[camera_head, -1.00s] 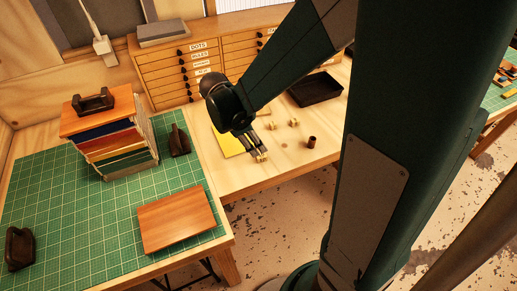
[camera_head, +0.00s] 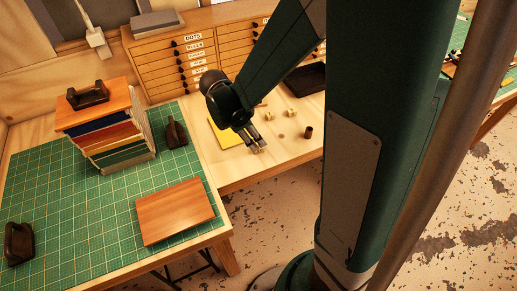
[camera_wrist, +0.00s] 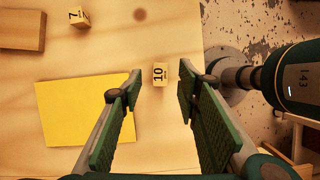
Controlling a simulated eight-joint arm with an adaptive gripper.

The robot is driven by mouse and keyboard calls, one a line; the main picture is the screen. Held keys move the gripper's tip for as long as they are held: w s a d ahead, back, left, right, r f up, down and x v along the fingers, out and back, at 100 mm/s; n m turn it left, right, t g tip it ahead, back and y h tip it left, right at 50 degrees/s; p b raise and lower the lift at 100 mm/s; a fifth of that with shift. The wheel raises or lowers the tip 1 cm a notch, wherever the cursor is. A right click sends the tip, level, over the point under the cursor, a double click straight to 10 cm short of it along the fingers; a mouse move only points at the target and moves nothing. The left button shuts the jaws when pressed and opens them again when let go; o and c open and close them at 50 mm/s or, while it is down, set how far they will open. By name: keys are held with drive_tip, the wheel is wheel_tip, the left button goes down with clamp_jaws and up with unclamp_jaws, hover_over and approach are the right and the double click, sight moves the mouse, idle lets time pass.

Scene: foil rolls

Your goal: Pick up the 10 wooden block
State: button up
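The small pale wooden block marked 10 (camera_wrist: 160,75) stands between the tips of my gripper (camera_wrist: 160,82) in the wrist view. Gaps show between it and both fingers, so the fingers are open and do not touch it. In the head view my gripper (camera_head: 257,146) reaches down over the pale wooden bench near its front edge. The block (camera_head: 262,151) shows there only as a tiny light shape by the fingertips. Its exact height relative to the fingertips is hard to tell.
A yellow sheet (camera_wrist: 84,111) lies left of the block. A block marked 7 (camera_wrist: 78,17) and a brown wooden piece (camera_wrist: 22,30) lie farther off. A dark cylinder (camera_head: 309,132) and black tray (camera_head: 305,78) stand to the right. Drawers (camera_head: 180,62) back the bench.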

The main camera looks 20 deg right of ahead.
drive_tip(key=shift+f, duration=0.15)
drive_tip(key=shift+x, duration=1.2)
drive_tip(key=shift+a+x, duration=0.2)
drive_tip(key=shift+x, duration=1.05)
drive_tip(key=shift+f, duration=0.1)
drive_tip(key=c, duration=0.8)
